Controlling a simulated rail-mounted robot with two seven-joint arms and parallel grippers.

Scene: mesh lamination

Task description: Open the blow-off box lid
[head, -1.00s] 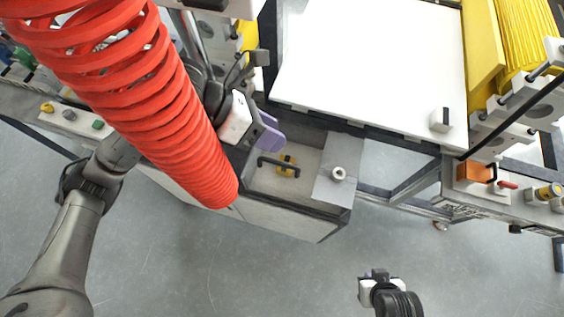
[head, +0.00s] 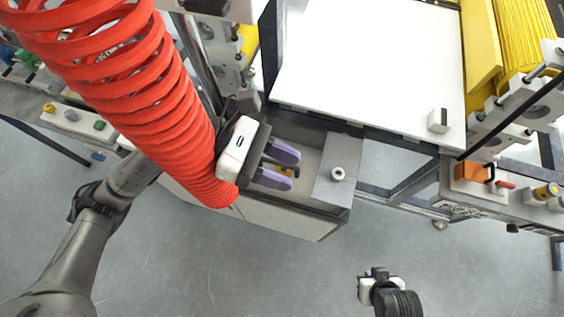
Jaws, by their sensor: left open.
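The blow-off box (head: 285,222) is the grey box below the middle of the head view. Its lid (head: 309,158) appears to lie flat on top. My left gripper (head: 294,170) is open, with its two purple fingers spread over the lid around the black lid handle. The fingers cover most of the handle, and I cannot tell whether they touch it. My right gripper (head: 380,275) is over the floor at the lower right, apart from the box; its fingers are too small to read.
A red coiled hose (head: 135,85) hangs over the left side, beside my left gripper. A white panel (head: 370,65) lies behind the box. A knob (head: 338,173) stands on the box's right end. The floor (head: 230,275) in front is clear.

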